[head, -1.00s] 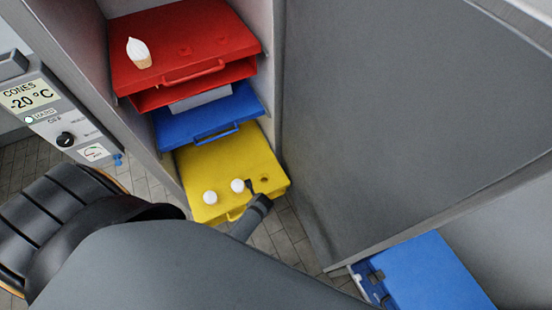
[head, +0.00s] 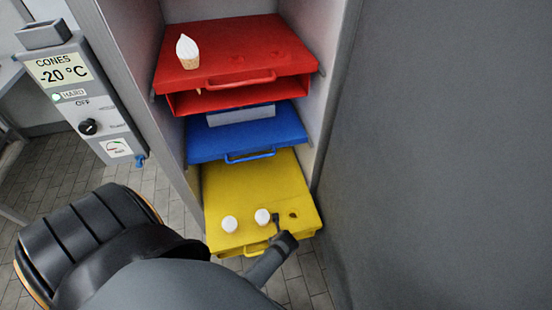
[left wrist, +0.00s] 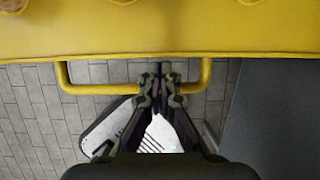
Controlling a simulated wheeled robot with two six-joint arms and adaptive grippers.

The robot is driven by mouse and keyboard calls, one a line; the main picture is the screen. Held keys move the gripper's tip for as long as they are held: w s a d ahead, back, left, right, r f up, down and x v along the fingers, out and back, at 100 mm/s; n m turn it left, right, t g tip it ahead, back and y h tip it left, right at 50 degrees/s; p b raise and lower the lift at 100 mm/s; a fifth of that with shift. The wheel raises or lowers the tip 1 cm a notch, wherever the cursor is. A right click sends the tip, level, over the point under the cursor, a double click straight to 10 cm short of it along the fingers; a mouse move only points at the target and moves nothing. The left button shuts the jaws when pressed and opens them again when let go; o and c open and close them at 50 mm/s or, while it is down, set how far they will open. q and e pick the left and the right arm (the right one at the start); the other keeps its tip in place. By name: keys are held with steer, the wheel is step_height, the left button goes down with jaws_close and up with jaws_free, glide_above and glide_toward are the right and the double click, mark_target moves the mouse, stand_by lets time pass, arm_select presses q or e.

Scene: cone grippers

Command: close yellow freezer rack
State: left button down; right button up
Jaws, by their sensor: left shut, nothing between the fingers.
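The yellow rack (head: 257,190) is the lowest in the freezer and sticks out past the blue one above it. Two white cone tops (head: 230,224) and an empty hole show near its front edge. Its yellow handle (left wrist: 100,89) spans below the front face in the left wrist view. My left gripper (left wrist: 161,72) is shut and empty, its fingertips overlapping the handle bar near its right end; I cannot tell whether they touch it. In the head view the left gripper (head: 276,219) is at the rack's front edge. My right gripper is not in view.
The blue rack (head: 246,138) and the red rack (head: 235,48) with a white cone (head: 188,51) are above. A grey panel (head: 440,150) stands close on the right. A control box (head: 88,98) is on the left. Tiled floor shows below the yellow rack.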

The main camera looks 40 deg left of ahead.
mark_target(262, 184)
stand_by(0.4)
arm_select(q)
steer(key=w+a, duration=0.6)
steer(key=a, duration=0.1)
steer(key=w+a, duration=0.3)
steer(key=shift+a, duration=0.2)
steer(key=w+a+b, duration=0.1)
steer(key=w+a, duration=0.1)
steer(key=w+a+b, duration=0.1)
steer(key=w+a, duration=0.1)
steer(key=a, duration=0.1)
steer(key=w+a+b, duration=0.2)
steer(key=w+a, duration=0.1)
steer(key=shift+a+f, duration=0.15)
steer(key=shift+a, duration=0.1)
steer(key=shift+w+a+b, duration=0.4)
steer(key=shift+w+a, duration=0.25)
steer(key=shift+a, duration=0.05)
steer(key=shift+w+a+r, duration=0.1)
steer(key=shift+r, duration=0.1)
steer(key=shift+w+a+r, duration=0.1)
steer(key=shift+w+r, duration=0.05)
steer(key=shift+r, duration=0.05)
steer(key=v, duration=0.4)
steer(key=shift+s+r, duration=0.15)
steer(key=shift+s, duration=0.05)
steer(key=s+d, duration=0.2)
steer(key=d, duration=0.1)
steer(key=s+d, duration=0.6)
steer(key=d, duration=0.1)
